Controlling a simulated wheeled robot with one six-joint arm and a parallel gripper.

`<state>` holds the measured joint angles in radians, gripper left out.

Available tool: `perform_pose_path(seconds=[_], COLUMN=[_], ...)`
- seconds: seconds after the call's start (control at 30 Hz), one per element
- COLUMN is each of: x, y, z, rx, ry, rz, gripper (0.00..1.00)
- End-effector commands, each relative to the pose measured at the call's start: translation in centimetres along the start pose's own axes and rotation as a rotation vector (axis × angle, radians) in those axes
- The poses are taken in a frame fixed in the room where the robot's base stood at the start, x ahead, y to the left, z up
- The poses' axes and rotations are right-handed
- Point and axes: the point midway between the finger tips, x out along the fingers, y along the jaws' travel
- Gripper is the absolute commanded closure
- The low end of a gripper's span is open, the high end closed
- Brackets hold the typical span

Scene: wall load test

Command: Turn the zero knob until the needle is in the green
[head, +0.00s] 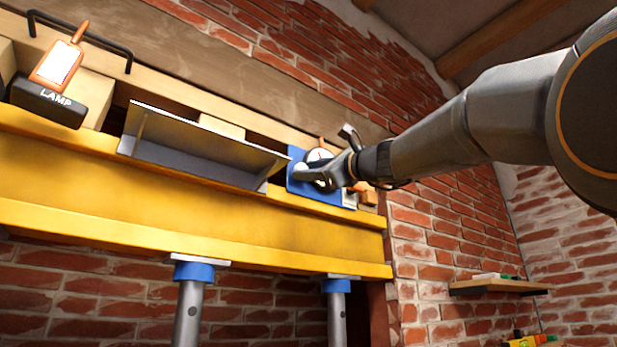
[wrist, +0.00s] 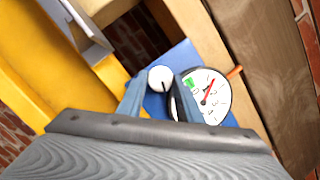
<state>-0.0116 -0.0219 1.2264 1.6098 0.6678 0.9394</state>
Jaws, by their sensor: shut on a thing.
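The zero knob (wrist: 160,78) is a white round knob with a dark mark, on a blue plate (wrist: 187,55). My gripper (wrist: 158,92) is shut on it, one finger on each side. Beside the knob is a white round gauge (wrist: 217,108) with a green patch (wrist: 189,82) and a red needle (wrist: 209,92). The needle points to the right of the green patch in the wrist view, apart from it. A finger covers the gauge's left edge. In the head view, my gripper (head: 316,174) reaches the blue plate (head: 329,196) and partly hides the gauge (head: 318,155).
A yellow beam (head: 180,200) on blue-topped posts (head: 193,272) runs below the plate. A grey angled shelf (head: 195,150) is just left of it. A small wall shelf (head: 498,286) is lower right. Brick walls stand behind.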

Motion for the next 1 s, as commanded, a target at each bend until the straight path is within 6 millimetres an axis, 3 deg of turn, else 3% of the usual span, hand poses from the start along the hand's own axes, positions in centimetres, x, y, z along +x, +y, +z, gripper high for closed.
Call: perform_pose_path(seconds=[1.0], x=[0.1], y=[-1.0], z=[0.1], rx=[-0.872], ry=[-0.130], rz=[0.271], gripper=[0.90])
